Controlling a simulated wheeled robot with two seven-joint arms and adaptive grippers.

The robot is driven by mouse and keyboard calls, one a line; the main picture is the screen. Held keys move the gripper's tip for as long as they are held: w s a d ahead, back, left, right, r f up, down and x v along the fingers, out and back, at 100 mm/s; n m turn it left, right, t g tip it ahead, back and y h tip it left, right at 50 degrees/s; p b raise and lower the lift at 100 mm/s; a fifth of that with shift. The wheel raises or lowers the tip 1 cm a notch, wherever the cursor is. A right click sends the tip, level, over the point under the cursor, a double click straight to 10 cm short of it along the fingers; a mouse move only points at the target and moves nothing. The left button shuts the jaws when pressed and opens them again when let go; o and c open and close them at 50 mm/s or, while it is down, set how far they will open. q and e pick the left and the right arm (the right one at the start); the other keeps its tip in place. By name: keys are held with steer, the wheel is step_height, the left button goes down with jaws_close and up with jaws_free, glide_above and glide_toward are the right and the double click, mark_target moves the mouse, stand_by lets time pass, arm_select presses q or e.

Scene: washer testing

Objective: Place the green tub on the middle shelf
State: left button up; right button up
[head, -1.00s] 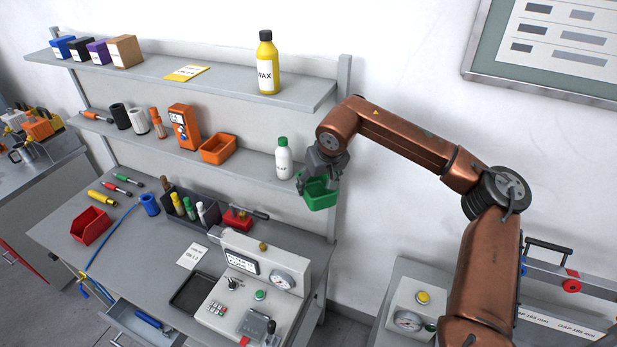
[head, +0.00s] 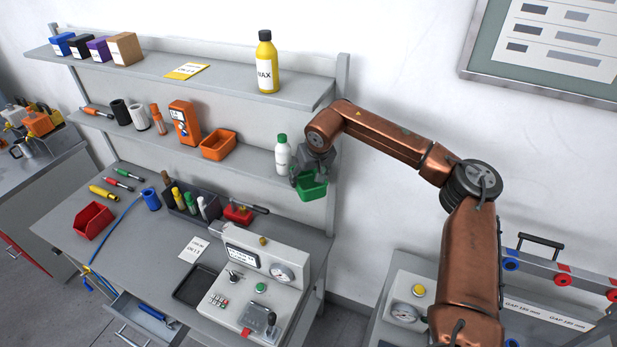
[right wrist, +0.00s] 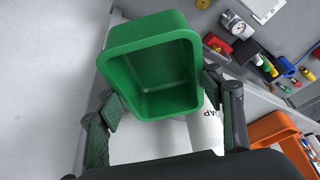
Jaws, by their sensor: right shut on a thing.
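My right gripper (head: 312,170) is shut on the green tub (head: 313,188), which is empty and held in the air at the right end of the middle shelf (head: 240,160). In the right wrist view the green tub (right wrist: 152,70) sits between the two fingers (right wrist: 165,115) with its opening facing the camera. A white bottle with a green cap (head: 283,155) stands on the shelf close to the left of the gripper. Whether the gripper touches the bottle cannot be told. My left gripper is not in view.
An orange tub (head: 218,144) stands on the middle shelf, with a clear stretch between it and the bottle. A yellow wax bottle (head: 265,62) stands on the upper shelf (head: 210,85). A grey tester (head: 262,280) and a red tub (head: 92,220) are on the bench below.

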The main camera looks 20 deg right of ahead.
steer(key=o, duration=1.2)
steer(key=b+v, duration=0.1)
steer(key=v, duration=0.6)
steer(key=shift+r, duration=0.35)
